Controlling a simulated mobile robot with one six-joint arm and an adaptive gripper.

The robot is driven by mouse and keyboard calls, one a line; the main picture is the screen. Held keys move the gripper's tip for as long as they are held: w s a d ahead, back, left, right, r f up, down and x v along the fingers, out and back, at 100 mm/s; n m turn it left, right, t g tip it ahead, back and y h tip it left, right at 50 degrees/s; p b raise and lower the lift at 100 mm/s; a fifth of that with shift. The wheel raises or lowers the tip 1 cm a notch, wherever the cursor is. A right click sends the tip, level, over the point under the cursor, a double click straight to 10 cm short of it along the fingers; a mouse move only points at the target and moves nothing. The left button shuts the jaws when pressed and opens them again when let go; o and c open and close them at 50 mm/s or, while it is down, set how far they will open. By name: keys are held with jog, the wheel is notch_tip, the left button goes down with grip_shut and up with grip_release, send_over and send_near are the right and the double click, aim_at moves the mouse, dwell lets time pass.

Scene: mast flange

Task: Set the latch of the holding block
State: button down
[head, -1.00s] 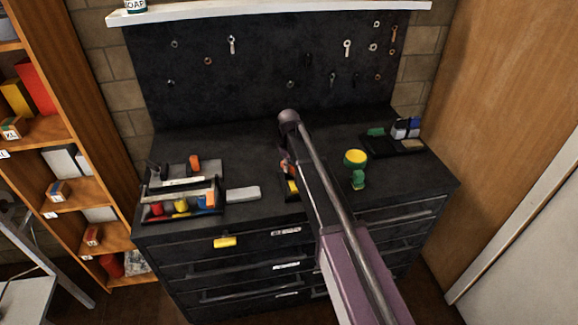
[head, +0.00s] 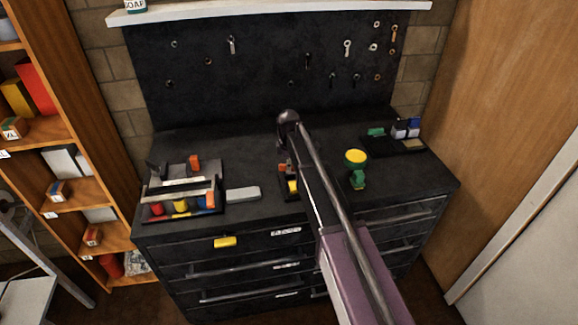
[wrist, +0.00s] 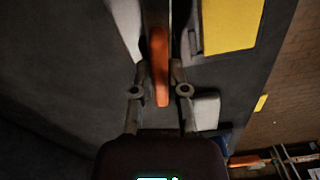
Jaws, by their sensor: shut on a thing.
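The holding block is a small dark piece with a yellow part (head: 292,186) on the bench top, partly hidden behind my arm in the head view. In the wrist view its yellow face (wrist: 232,22) is at the top right. An orange lever (wrist: 160,65), which looks like the latch, stands out at the centre of the wrist view. My gripper (wrist: 161,78) is shut on this lever, with one finger on each side. In the head view my arm hides most of the gripper, and the latch's exact angle cannot be told.
A dark tray (head: 222,213) with coloured pieces stands on the left, with a pale bar (head: 243,194) beside it. A green and yellow item (head: 356,158) stands just right of my arm. A low tray (head: 385,149) lies at back right. Tools hang on the dark back panel (head: 260,70).

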jog(key=shift+n, duration=1.2)
jog(key=c, duration=0.6)
grip_release()
jog(key=shift+c, duration=0.2)
